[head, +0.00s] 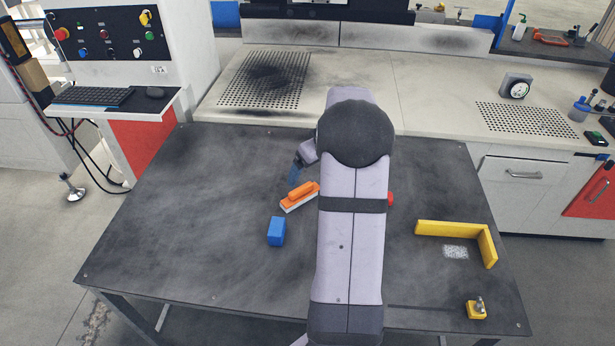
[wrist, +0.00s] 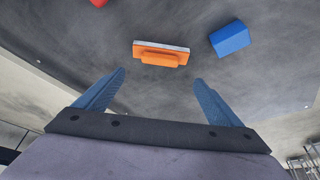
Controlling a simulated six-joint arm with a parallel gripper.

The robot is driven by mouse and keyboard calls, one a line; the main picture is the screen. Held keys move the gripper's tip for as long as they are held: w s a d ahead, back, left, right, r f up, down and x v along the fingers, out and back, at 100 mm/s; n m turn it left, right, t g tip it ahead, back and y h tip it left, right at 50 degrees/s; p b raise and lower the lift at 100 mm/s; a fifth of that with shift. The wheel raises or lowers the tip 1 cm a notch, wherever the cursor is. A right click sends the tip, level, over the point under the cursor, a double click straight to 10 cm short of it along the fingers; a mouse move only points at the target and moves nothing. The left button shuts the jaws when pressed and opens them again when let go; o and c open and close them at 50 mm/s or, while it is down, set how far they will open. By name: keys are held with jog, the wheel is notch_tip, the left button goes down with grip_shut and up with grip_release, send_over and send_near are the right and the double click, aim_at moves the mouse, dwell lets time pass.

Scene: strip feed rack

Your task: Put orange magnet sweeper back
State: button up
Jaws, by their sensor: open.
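The orange magnet sweeper (head: 301,196), an orange block with a raised orange grip and a pale base, lies on the dark table left of my arm. In the wrist view the sweeper (wrist: 160,57) lies beyond the fingertips, roughly centred between them and apart from both. My gripper (head: 295,173) is just behind and left of the sweeper in the head view, partly hidden by my arm. In the wrist view my gripper (wrist: 158,76) has its blue fingers spread wide, with nothing between them.
A blue block (head: 276,231) stands in front of the sweeper. A red object (head: 390,198) shows partly behind my arm. A yellow L-shaped rail (head: 452,229) borders a pale speckled patch (head: 455,252) at right. A yellow block with a metal knob (head: 477,310) sits near the front-right corner. The table's left is clear.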

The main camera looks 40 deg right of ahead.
jog(key=shift+s+r, duration=0.25)
jog(key=shift+r, duration=0.35)
jog(key=s+a+g, duration=0.1)
jog(key=s+a, duration=0.3)
jog(key=a, duration=0.6)
jog(key=s+a+g, duration=0.2)
jog(key=s+a, duration=0.1)
jog(key=a, duration=0.8)
jog(key=s+a+f, duration=0.1)
jog(key=s+a, duration=0.3)
jog(key=s, duration=0.3)
jog(key=s+a+f+g, duration=0.1)
jog(key=s+a+f, duration=0.1)
jog(key=s+a, duration=0.3)
jog(key=shift+s+a+f+g, duration=0.2)
jog(key=shift+s+f+g, duration=0.1)
jog(key=shift+s, duration=0.75)
jog(key=shift+r, duration=0.1)
notch_tip(320, 180, up, 7)
jog(key=p, duration=0.6)
jog(key=shift+p, duration=0.4)
